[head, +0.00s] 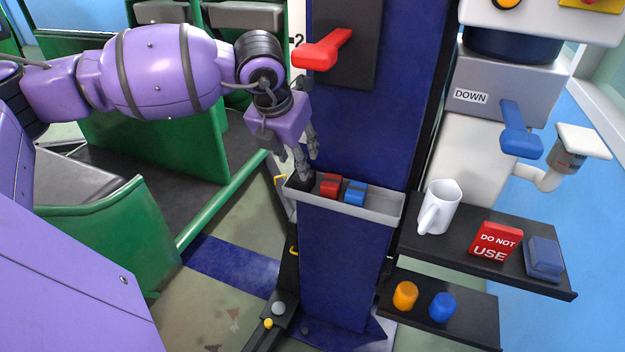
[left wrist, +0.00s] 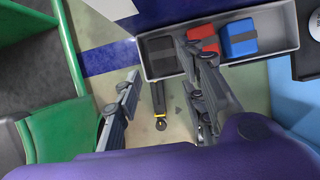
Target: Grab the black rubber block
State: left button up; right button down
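The black rubber block (left wrist: 160,56) lies at one end of the grey tray (left wrist: 270,50) in the left wrist view, beside a red block (left wrist: 204,38) and a blue block (left wrist: 240,39). In the head view the black block (head: 298,184) is at the tray's left end, partly hidden by my left gripper (head: 307,168). That gripper points down just above this end of the tray. In the left wrist view its two fingers (left wrist: 165,95) are spread apart with nothing between them; one finger overlaps the red block. My right gripper is not in view.
The tray is fixed to a dark blue column (head: 345,265) with a red lever (head: 323,50). To the right, black shelves hold a white mug (head: 439,207), a red "DO NOT USE" block (head: 496,242), a blue block (head: 543,258) and two small cylinders. Green seating stands left.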

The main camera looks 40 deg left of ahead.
pick_arm(q)
jog(key=x, duration=0.7)
jog(key=shift+w+d, duration=0.2)
jog(key=shift+w, duration=0.05)
jog(key=c, duration=0.9)
